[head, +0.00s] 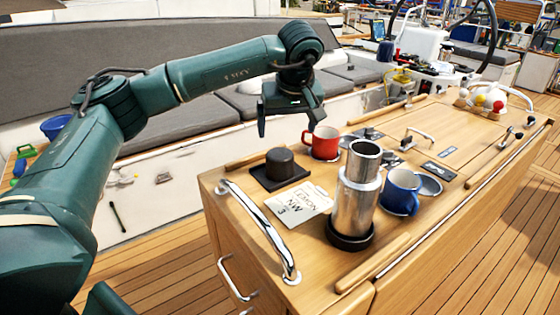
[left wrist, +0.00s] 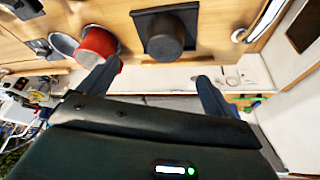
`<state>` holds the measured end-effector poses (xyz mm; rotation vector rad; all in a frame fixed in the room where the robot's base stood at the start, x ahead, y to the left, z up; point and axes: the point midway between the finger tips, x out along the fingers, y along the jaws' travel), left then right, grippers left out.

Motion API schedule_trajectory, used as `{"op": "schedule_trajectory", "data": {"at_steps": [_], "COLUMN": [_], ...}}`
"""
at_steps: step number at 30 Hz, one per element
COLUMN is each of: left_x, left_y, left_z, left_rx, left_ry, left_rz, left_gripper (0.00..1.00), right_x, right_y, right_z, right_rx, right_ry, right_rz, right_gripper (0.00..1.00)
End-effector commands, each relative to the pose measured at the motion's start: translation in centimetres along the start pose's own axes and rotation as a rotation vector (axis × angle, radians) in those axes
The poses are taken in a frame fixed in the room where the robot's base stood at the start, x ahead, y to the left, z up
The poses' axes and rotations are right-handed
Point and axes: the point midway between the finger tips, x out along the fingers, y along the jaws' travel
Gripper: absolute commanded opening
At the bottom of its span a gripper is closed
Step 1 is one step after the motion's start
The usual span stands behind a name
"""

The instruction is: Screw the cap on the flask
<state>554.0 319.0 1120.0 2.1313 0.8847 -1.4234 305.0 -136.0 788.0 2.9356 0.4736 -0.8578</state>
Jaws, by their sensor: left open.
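The silver flask (head: 357,192) stands upright in a dark round base (head: 350,234) near the front of the wooden table top. Its mouth is open and bare. The black cap (head: 280,164) sits on a dark square mat (head: 264,179) to the left of the flask; it also shows in the left wrist view (left wrist: 165,38). My left gripper (head: 288,131) is open and empty. It hangs above the table's far edge, behind the cap and apart from it. In the left wrist view its fingers (left wrist: 150,82) are spread, with the cap beyond them. My right gripper is not in view.
A red mug (head: 323,143) stands right of the cap, near my left gripper. A blue mug (head: 400,191) stands right of the flask. A printed card (head: 300,203) lies between cap and flask. A curved metal rail (head: 258,226) rises at the table's left end.

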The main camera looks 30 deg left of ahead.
Motion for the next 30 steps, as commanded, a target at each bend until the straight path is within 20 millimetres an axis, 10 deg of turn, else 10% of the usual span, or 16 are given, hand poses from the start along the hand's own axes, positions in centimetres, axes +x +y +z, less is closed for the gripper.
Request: {"op": "schedule_trajectory", "data": {"at_steps": [9, 30], "left_x": [5.6, 9.6], "left_y": [-0.2, -1.0], "left_z": [0.0, 0.5], "left_rx": [-0.001, 0.000], "left_ry": [-0.001, -0.001], "left_rz": [-0.004, -0.005], "left_gripper": [0.91, 0.91], "right_x": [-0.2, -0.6], "right_y": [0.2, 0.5], "right_z": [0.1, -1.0], "right_rx": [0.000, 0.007], "right_ry": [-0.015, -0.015], "right_rz": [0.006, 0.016], "right_gripper": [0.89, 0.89]}}
